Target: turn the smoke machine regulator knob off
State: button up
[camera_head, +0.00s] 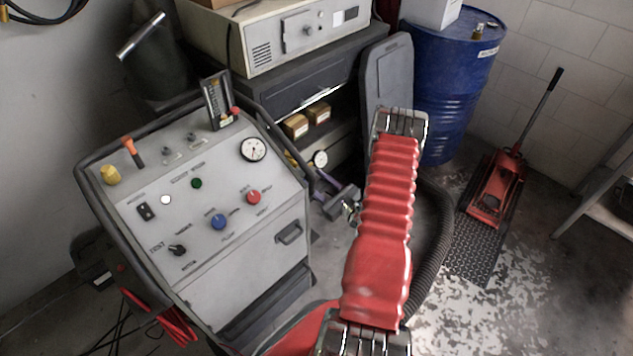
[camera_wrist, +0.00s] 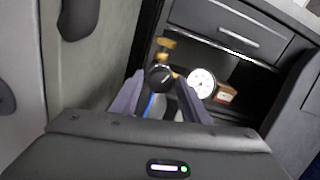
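The regulator's black round knob (camera_wrist: 160,77) is in the wrist view, with a brass fitting (camera_wrist: 166,45) behind it and a white dial gauge (camera_wrist: 202,83) to its right. My gripper (camera_wrist: 160,82) is open, with one dark finger on each side of the knob; I cannot tell whether they touch it. In the head view the gauge (camera_head: 320,158) shows beside a grey wheeled machine (camera_head: 215,255) with a sloped control panel. My gripper (camera_head: 322,184) is just below the gauge there, partly blurred into the dark gap. The knob is not clear in that view.
The machine's panel carries a blue knob (camera_head: 218,222), a red knob (camera_head: 253,197) and a black selector (camera_head: 177,250). A dark cabinet (camera_head: 310,85) with small boxes stands behind. A blue drum (camera_head: 450,85) and a red floor jack (camera_head: 495,190) stand at right.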

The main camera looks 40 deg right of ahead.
jog(key=c, duration=0.8)
jog(key=shift+n, duration=2.5)
jog(key=o, duration=1)
jog(key=shift+o, duration=0.2)
